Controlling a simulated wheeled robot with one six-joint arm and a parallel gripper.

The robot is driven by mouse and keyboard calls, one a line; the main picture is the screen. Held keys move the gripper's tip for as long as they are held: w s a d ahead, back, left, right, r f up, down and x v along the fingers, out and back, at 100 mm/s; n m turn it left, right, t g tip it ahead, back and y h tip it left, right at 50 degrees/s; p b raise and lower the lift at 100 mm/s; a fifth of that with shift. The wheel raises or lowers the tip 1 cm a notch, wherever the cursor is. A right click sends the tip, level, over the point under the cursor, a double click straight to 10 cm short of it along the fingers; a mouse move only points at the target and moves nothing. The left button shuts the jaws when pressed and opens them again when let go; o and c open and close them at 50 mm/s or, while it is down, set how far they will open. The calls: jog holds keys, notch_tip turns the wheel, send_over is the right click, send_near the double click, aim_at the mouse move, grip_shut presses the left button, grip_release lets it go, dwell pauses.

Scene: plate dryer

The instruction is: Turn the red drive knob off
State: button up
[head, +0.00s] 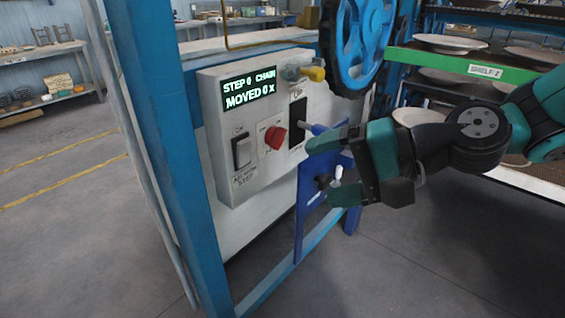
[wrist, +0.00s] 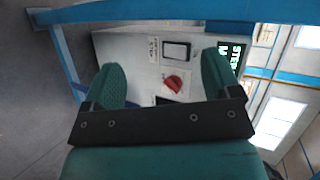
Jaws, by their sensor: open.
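The red drive knob (head: 275,138) sits on the grey control box (head: 222,177), between a rocker switch on its left and a dark upright slot on its right. In the wrist view the red knob (wrist: 174,83) shows between my two fingertips, beyond them. My gripper (head: 327,168) is open and empty, to the right of the knob and apart from it. Its teal fingers (wrist: 160,80) stand wide on either side in the wrist view. The small lettering around the knob is too small to read, so its setting cannot be told.
A blue post (head: 165,150) stands left. A blue wheel (head: 362,40) and plate shelves (head: 470,68) are at the right.

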jog(key=w+d+f+m+t+y+b, duration=0.2)
jog(key=w+f+m+t+b, duration=0.2)
jog(key=w+f+m, duration=0.3)
jog(key=m+t, duration=0.4)
jog(key=m, duration=0.3)
send_near(281, 139)
jog(key=p+x, duration=0.7)
jog(key=x, duration=0.4)
jog(key=shift+d, duration=0.1)
jog(key=c, duration=0.9)
